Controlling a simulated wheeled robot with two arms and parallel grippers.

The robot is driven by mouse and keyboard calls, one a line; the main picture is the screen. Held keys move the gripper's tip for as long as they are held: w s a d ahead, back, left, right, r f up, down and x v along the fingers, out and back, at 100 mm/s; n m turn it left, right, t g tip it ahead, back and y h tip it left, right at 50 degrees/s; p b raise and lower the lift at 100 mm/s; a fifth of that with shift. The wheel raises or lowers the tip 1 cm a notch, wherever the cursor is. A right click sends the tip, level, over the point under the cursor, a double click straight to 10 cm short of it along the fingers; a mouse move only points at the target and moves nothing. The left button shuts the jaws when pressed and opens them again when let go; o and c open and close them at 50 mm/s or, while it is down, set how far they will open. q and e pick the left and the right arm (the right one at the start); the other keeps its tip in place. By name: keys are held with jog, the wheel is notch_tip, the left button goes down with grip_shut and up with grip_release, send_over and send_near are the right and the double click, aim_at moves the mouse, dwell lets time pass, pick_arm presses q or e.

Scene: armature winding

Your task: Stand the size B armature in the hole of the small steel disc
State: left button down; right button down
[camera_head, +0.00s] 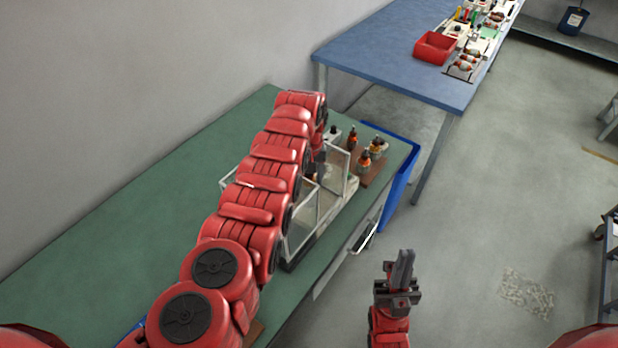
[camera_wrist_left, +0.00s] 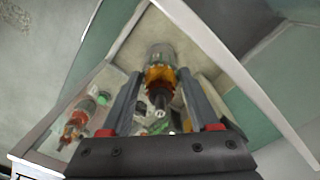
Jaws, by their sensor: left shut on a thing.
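My left gripper (camera_wrist_left: 160,76) is shut on an armature (camera_wrist_left: 160,62), with an orange winding, a dark lower part and a thin shaft end pointing at the camera. In the head view my left arm hides most of this gripper, beside a clear-walled case (camera_head: 332,170). Several similar armatures, one of them here (camera_head: 376,147), stand on a brown board (camera_head: 378,172) at the bench's right end. I cannot read any size mark. I cannot make out the small steel disc. My right gripper (camera_head: 400,268) is empty, its fingers close together, in front of the bench.
The case's clear walls rise close around my left gripper. Another armature shape (camera_wrist_left: 77,122) shows at left in the wrist view, perhaps a reflection. The green bench (camera_head: 120,240) is clear at left. A blue table (camera_head: 380,50) with a red bin (camera_head: 435,48) stands beyond.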

pick_arm(q)
jog(key=shift+f+b, duration=0.4)
jog(key=shift+f, duration=0.15)
jog(key=shift+c, duration=0.3)
grip_release()
jog(key=shift+r, duration=0.1)
dwell(0.3)
jog(key=shift+r+p, duration=1.05)
jog(key=shift+r, duration=0.05)
jog(key=shift+r+p, duration=0.6)
jog(key=shift+r, duration=0.5)
